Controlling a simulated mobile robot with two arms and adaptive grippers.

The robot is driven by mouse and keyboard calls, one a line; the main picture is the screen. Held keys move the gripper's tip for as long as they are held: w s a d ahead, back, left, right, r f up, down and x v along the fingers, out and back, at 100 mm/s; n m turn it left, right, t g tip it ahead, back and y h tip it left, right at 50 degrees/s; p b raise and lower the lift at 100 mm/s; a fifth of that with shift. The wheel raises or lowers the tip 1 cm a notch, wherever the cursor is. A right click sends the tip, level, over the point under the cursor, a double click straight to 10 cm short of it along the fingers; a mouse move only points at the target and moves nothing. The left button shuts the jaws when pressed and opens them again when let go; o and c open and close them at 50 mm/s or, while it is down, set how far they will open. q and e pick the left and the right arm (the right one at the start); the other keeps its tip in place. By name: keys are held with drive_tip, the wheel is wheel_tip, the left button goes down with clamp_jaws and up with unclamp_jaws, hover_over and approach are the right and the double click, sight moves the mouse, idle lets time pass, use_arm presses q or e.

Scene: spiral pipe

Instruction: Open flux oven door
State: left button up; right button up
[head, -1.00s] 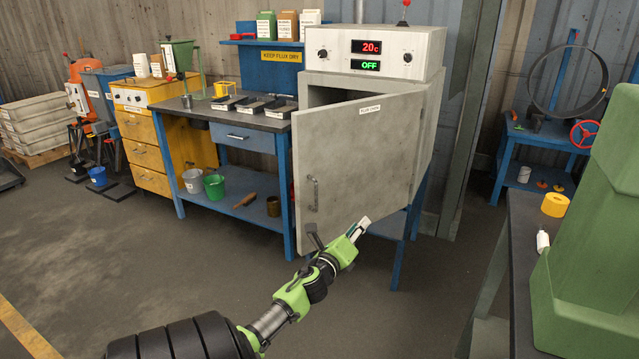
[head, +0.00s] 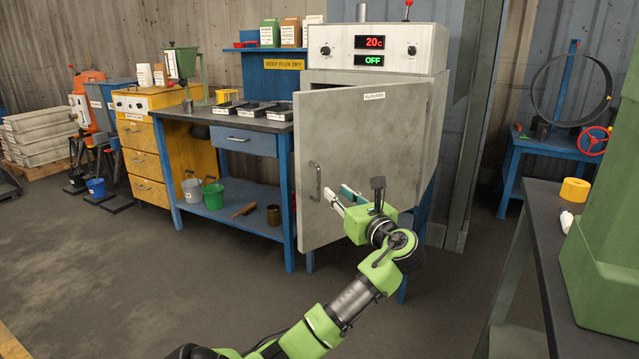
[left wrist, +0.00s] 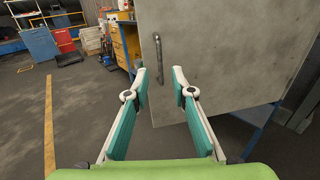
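The flux oven (head: 440,128) is a grey cabinet on blue legs, its panel reading 20c and OFF. Its door (head: 365,145) stands ajar, swung out toward me, with a dark gap at its upper edge. The door's bar handle (head: 315,181) is near its left edge; it also shows in the left wrist view (left wrist: 159,58), beyond and between my fingertips. My left gripper (head: 342,198) is open and empty in front of the door, right of the handle in the head view. In the left wrist view its fingers (left wrist: 160,82) are spread, apart from the handle. My right gripper is out of view.
A blue workbench (head: 235,122) with trays and buckets stands left of the oven, beside a yellow drawer cabinet (head: 143,150). A dark table (head: 545,225) with a green object (head: 610,230) is at the right. The floor in front of the oven is clear.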

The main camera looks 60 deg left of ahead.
use_arm(q)
drive_tip(key=b, duration=0.2)
hover_over(319, 199)
drive_tip(key=shift+w+a, duration=0.1)
drive_tip(key=shift+a, duration=0.05)
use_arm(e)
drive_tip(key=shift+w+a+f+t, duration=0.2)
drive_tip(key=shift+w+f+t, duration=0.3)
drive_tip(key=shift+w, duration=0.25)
use_arm(q)
clamp_jaws()
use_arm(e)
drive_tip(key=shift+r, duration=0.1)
